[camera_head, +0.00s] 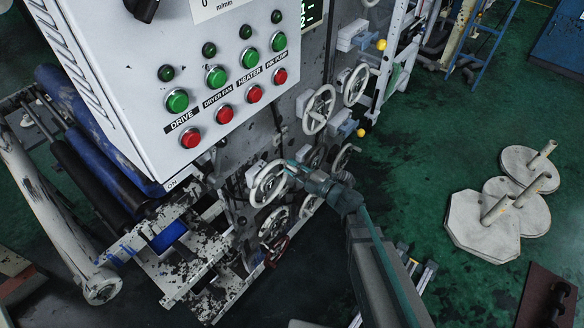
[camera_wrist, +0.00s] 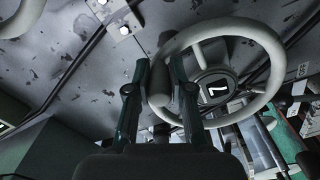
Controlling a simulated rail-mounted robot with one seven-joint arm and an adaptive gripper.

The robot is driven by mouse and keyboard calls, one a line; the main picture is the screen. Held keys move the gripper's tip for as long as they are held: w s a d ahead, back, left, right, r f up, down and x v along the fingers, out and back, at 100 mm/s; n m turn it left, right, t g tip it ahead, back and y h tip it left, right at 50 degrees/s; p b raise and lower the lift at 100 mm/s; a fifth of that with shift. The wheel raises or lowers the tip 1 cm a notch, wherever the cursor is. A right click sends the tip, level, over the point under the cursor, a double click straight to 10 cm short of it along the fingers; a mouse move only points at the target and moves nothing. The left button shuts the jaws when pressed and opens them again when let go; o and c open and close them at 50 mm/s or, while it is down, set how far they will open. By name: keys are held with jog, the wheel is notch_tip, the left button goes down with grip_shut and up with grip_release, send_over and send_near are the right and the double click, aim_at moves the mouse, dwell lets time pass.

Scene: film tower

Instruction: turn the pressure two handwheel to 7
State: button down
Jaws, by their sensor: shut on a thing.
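A pale handwheel (camera_head: 254,191) on the machine's side is at my gripper (camera_head: 289,170) in the head view. In the wrist view, the handwheel (camera_wrist: 270,50) fills the upper right, with a round rim, spokes and a dark hub (camera_wrist: 216,90). The hub bears a white figure that looks like a 7 lying tilted. My gripper (camera_wrist: 162,78) has its two dark green fingers on either side of the wheel's grey handle knob (camera_wrist: 158,88), shut on it at the rim's left side. No label naming this wheel is legible.
A white control box (camera_head: 140,90) with green and red buttons overhangs at the left. Round weights (camera_head: 520,205) lie on the green floor at the right, with open floor between.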

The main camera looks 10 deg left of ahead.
jog(key=shift+f, duration=0.1)
jog(key=c, duration=1)
grip_release()
jog(key=shift+c, duration=0.2)
jog(key=v, duration=1.2)
